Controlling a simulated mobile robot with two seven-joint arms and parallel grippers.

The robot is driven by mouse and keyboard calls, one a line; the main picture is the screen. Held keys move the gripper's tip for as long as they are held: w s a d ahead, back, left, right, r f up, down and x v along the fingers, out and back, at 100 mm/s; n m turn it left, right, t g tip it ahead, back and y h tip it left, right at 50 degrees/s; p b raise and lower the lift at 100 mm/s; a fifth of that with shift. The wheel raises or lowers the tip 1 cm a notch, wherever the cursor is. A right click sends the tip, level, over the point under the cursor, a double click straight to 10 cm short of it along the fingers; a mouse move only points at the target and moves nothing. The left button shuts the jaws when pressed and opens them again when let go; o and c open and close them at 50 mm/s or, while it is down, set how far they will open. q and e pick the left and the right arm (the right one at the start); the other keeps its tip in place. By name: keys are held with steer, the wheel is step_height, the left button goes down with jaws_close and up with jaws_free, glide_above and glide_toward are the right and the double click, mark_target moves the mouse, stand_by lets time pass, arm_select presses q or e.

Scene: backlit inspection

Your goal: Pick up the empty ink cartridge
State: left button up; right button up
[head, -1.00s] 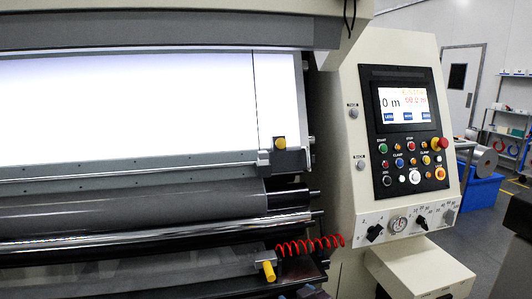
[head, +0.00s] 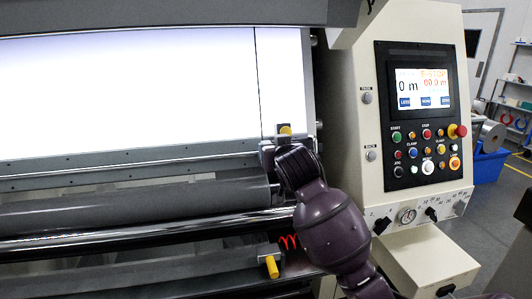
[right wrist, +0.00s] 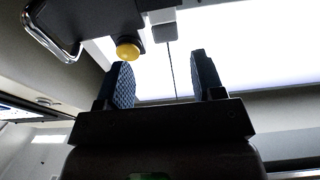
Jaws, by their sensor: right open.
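A small dark block with a yellow cap (head: 285,130) sits at the lower right corner of the bright lit panel. It may hold the ink cartridge; I cannot confirm this. In the right wrist view the yellow cap (right wrist: 127,51) is beyond and slightly above the left fingertip, apart from it. My right gripper (right wrist: 161,62) is open and empty, its two blue ridged fingers pointing toward the lit panel. In the head view my purple right wrist covers much of the block, and my right fingers are not clear. My left gripper is not in view.
The lit panel (head: 120,95) has a thin dark vertical line. Grey rollers (head: 130,207) run below it. A second yellow knob (head: 271,267) and a red coil (head: 289,241) are lower down. The control console (head: 420,120) with buttons stands close on the right.

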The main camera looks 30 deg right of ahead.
steer(key=shift+a+p+x, duration=0.2)
steer(key=shift+p+x, duration=0.1)
steer(key=shift+x, duration=1.05)
steer(key=shift+a+p+x, duration=0.15)
steer(key=shift+p+x, duration=0.15)
steer(key=shift+x, duration=1.05)
steer(key=shift+w+d+f, duration=0.2)
steer(key=shift+w+f, duration=0.05)
steer(key=shift+w, duration=0.4)
steer(key=c, duration=1)
